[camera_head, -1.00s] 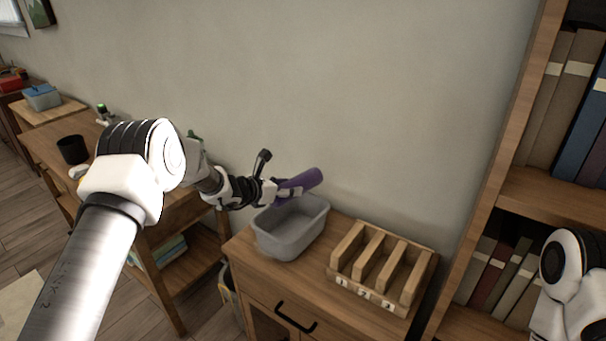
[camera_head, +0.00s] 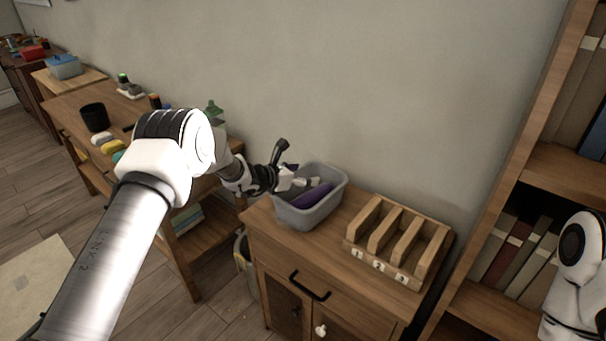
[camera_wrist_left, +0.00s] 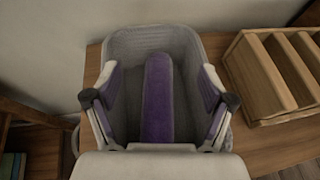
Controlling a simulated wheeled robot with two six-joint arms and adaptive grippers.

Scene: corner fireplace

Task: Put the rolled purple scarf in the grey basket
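The rolled purple scarf (camera_head: 311,195) lies inside the grey basket (camera_head: 318,213), which stands on the wooden cabinet. In the left wrist view the scarf (camera_wrist_left: 158,98) lies lengthwise in the basket (camera_wrist_left: 150,38), between my fingers and apart from both. My left gripper (camera_head: 312,184) reaches into the basket from the left, just above the scarf. In the wrist view this gripper (camera_wrist_left: 158,102) is spread open on either side of the scarf. My right gripper is out of view; only part of my right arm shows at the right edge.
A slotted wooden rack (camera_head: 398,240) stands on the cabinet (camera_head: 345,255) right of the basket. A bookshelf (camera_head: 548,165) rises at the right. A wooden table (camera_head: 70,105) at the left holds a black cup (camera_head: 95,117). The wall is close behind the basket.

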